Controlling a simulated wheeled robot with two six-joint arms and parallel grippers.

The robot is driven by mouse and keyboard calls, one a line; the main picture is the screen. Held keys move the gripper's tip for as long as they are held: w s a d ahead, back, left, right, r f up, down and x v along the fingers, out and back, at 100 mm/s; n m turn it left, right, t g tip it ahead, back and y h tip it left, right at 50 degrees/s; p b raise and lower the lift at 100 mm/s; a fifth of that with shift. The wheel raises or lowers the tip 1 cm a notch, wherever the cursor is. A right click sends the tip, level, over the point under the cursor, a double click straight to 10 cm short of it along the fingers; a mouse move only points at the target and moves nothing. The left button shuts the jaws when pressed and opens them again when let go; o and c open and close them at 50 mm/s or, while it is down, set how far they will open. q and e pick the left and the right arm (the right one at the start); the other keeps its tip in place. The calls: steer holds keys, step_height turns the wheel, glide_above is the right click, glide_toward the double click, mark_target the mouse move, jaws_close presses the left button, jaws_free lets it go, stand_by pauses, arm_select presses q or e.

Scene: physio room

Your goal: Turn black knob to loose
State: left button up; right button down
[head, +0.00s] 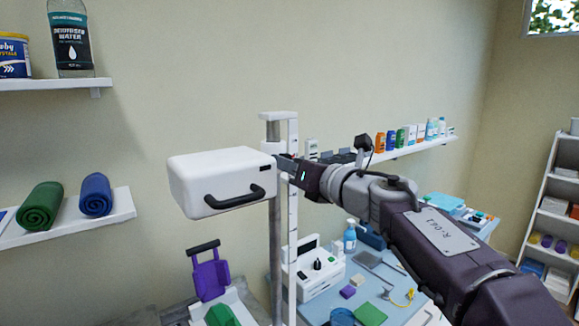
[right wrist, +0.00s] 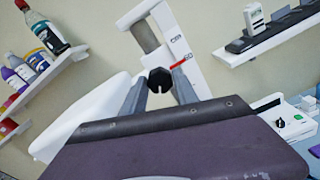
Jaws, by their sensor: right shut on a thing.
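The black knob (right wrist: 160,80) shows in the right wrist view, beside a white upright post with a printed scale (right wrist: 180,45) and a red mark near "60". My right gripper (right wrist: 162,86) is shut on the knob, with one grey finger on each side of it. In the head view my right gripper (head: 284,164) reaches in from the right to the post (head: 292,205), just right of a white box-shaped head (head: 218,180) with a black handle. The gripped knob is hidden there, and I cannot read its turn. My left gripper is not in view.
A white device (head: 316,272) with its own black knob stands on the blue-topped table (head: 340,302) below. A wall shelf of small bottles (head: 405,140) is behind my right arm. Left shelves hold rolled towels (head: 40,206) and bottles. A purple-backed seat (head: 210,275) is below the head.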

steer(key=shift+r, duration=0.1)
stand_by(0.3)
steer(key=c, duration=0.9)
jaws_free()
steer(key=shift+c, duration=0.2)
steer(key=b+v, duration=0.2)
steer(key=v, duration=0.7)
steer(key=shift+w, duration=0.1)
